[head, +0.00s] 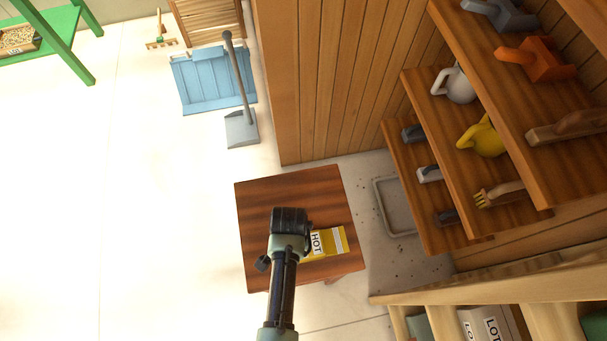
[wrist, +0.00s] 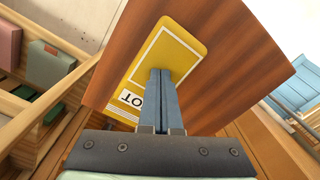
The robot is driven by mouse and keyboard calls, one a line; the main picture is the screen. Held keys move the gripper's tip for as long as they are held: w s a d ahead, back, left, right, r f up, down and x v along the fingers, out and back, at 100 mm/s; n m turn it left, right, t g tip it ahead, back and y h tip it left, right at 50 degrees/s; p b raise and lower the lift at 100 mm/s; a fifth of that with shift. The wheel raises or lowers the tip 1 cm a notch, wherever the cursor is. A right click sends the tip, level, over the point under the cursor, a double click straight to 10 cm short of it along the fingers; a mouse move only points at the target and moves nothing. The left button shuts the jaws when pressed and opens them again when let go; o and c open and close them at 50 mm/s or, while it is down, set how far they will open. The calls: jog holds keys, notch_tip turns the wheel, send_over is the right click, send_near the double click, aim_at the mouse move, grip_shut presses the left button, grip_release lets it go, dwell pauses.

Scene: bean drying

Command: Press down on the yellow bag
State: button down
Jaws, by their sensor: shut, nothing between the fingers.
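The yellow bag (head: 324,244) lies flat on a small brown wooden table (head: 262,197). In the wrist view the yellow bag (wrist: 184,42) lies on the table (wrist: 237,50) beyond my fingers. My gripper (wrist: 163,72) is shut and empty, its two blue fingers side by side. The fingertips overlap the bag's middle in the wrist view; I cannot tell whether they touch it. The fingertips are hidden in the head view.
Wooden shelves with tools, a yellow watering can (head: 482,138) and a white can (head: 455,86) stand right of the table. A grey tray (head: 396,207) lies on the floor beside it. A dustpan (head: 241,129) and a blue crate (head: 205,80) stand behind.

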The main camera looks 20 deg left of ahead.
jog(key=shift+s+f, duration=0.2)
jog(key=shift+s, duration=0.05)
jog(key=shift+w+r+p, duration=0.2)
jog(key=shift+r+p, duration=0.75)
jog(key=shift+p, duration=0.2)
notch_tip(320, 180, up, 5)
jog(key=p, duration=0.5)
jog(key=shift+r, duration=0.15)
jog(key=shift+w, duration=0.15)
